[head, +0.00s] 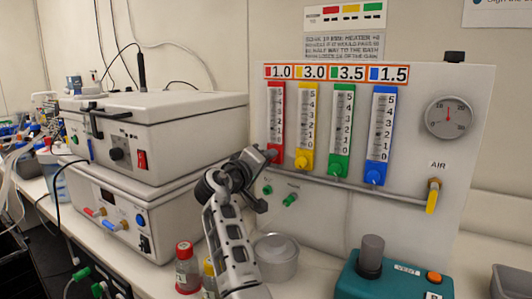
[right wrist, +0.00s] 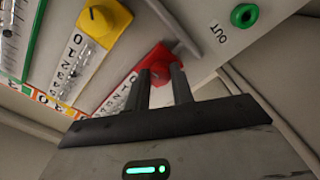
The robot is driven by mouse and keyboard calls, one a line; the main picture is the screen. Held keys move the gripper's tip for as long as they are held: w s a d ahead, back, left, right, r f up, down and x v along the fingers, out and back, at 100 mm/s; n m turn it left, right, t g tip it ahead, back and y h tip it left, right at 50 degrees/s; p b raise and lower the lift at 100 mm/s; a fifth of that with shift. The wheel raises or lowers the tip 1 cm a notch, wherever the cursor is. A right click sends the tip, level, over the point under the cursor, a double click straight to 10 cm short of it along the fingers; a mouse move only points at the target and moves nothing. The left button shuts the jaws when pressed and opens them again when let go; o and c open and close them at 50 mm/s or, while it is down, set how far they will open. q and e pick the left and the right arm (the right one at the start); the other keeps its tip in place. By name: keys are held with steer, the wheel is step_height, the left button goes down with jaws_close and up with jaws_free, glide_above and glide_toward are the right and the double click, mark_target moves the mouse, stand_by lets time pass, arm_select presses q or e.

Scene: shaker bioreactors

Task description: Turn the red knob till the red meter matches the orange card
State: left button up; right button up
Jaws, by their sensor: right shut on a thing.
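The red meter (head: 276,110) is the leftmost of the upright flow meters on the white panel; its float is too small to read. The orange-edged card (head: 336,73) above the meters shows 1.0 over the red one. My right gripper (head: 270,155) reaches the foot of the red meter and hides its knob in the head view. In the right wrist view the red knob (right wrist: 158,68) sits between the two fingers, and the gripper is shut on it. The red meter's scale (right wrist: 118,98) shows partly there. My left gripper is not in view.
The yellow (head: 307,115), green (head: 342,120) and blue (head: 380,125) meters stand close to the right. A grey rail (head: 350,188) runs below them. A metal pot (head: 276,256), a red-capped bottle (head: 186,266) and a teal device (head: 390,280) stand below the panel.

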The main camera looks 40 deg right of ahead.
steer(key=shift+n+p, duration=0.75)
steer(key=shift+n, duration=0.45)
steer(key=o, duration=1)
steer(key=shift+r, duration=0.1)
steer(key=v, duration=0.8)
